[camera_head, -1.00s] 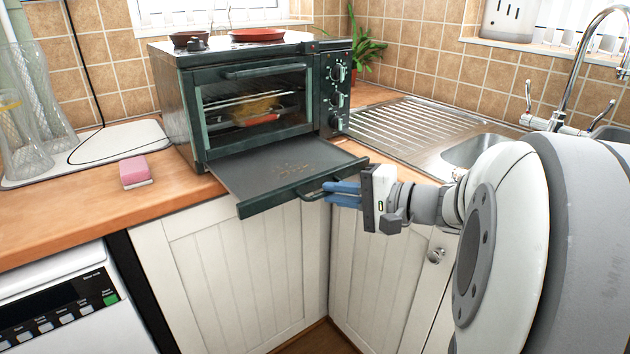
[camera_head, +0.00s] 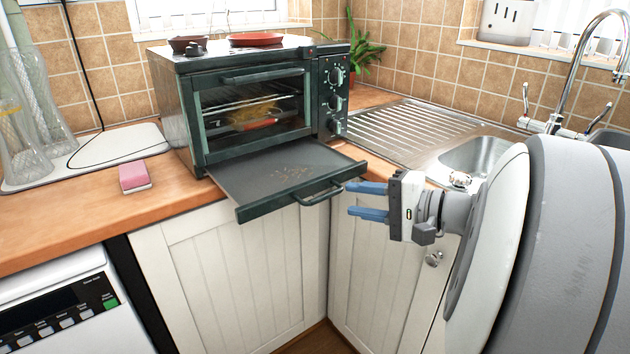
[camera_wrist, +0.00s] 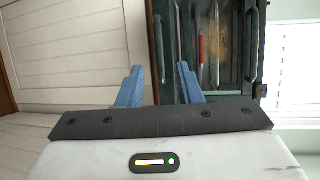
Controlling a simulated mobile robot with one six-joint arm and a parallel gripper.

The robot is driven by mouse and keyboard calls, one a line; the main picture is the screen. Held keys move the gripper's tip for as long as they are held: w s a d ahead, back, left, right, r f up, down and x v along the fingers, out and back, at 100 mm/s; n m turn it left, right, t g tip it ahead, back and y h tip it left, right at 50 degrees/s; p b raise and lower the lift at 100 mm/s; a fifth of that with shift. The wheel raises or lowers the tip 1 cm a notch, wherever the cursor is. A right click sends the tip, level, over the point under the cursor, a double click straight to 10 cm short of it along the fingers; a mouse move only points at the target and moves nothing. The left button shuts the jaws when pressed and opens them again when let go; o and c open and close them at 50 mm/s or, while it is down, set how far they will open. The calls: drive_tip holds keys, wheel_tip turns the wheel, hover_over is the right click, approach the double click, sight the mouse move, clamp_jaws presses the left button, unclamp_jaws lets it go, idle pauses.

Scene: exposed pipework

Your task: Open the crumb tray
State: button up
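The crumb tray (camera_head: 280,172) is a flat dark sheet with crumbs on it, pulled well out from under the dark green toaster oven (camera_head: 254,98). Its front edge sticks out past the worktop edge, with a bar handle (camera_head: 320,196) on it. My gripper (camera_head: 366,200) is open and empty, just right of the handle and apart from it. In the wrist view its two blue fingers (camera_wrist: 158,90) are spread, with the tray's dark front edge between and beyond them.
A pink sponge (camera_head: 134,176) lies on the wooden worktop (camera_head: 80,215) left of the oven. A steel sink and drainer (camera_head: 415,130) stand to the right. White cupboard doors (camera_head: 235,275) are below. A red dish (camera_head: 257,38) sits on the oven top.

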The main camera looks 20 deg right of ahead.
drive_tip(key=shift+v, duration=1.4)
drive_tip(key=s+a+r+n+g+h+p, duration=0.1)
drive_tip(key=s+a+n+g+h+p, duration=0.25)
drive_tip(key=s+a+g+p, duration=0.4)
wheel_tip(320, 180, up, 7)
drive_tip(key=s+a+n+g+h+p, duration=0.1)
drive_tip(key=n+h+p, duration=0.5)
drive_tip(key=p, duration=0.7)
drive_tip(key=shift+s+f+h+p, duration=0.2)
drive_tip(key=shift+s+h+p, duration=0.15)
drive_tip(key=shift+s+h, duration=0.45)
drive_tip(key=shift+w+a, duration=0.15)
